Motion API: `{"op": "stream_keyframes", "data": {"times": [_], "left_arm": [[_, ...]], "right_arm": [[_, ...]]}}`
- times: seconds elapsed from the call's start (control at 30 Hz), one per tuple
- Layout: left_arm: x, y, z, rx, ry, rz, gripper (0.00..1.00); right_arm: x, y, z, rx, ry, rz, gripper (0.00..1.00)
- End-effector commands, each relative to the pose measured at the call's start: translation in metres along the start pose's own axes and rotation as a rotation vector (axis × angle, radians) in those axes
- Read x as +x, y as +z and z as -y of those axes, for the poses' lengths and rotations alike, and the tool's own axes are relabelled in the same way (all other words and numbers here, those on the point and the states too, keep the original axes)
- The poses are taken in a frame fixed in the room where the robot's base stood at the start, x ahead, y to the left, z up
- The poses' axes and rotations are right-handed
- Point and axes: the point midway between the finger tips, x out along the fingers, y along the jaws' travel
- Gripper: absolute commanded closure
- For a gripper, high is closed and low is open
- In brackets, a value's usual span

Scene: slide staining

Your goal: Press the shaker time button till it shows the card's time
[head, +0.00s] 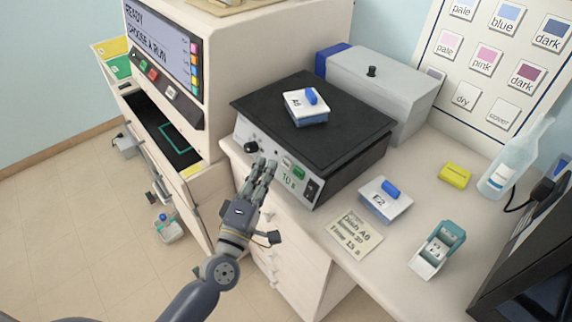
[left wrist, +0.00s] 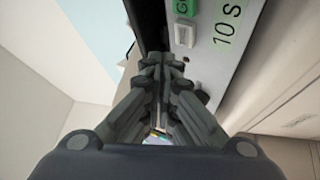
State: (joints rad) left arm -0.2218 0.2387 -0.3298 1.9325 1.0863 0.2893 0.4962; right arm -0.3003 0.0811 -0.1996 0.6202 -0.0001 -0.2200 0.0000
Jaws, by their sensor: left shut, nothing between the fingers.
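My right gripper is not in view.
A lidded dish (head: 305,110) with a blue handle sits on the shaker top. A dish marked E2 (head: 385,201), a yellow block (head: 454,175), a teal-and-white holder (head: 438,249) and a bottle (head: 511,165) stand on the bench. A machine with a screen (head: 160,45) stands at left.

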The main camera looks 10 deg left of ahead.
Motion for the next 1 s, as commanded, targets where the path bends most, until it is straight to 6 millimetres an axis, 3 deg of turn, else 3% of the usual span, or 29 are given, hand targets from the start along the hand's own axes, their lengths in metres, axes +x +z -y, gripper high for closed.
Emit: {"op": "stream_keyframes", "data": {"times": [0.23, 1.0], "left_arm": [[0.0099, 0.0075, 0.0067, 0.0, 0.0, 0.001, 1.0], [0.0102, 0.0076, 0.0068, 0.0, 0.0, 0.001, 1.0]], "right_arm": [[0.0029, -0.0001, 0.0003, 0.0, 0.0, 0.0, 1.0], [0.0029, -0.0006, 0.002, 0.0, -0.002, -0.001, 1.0]]}}
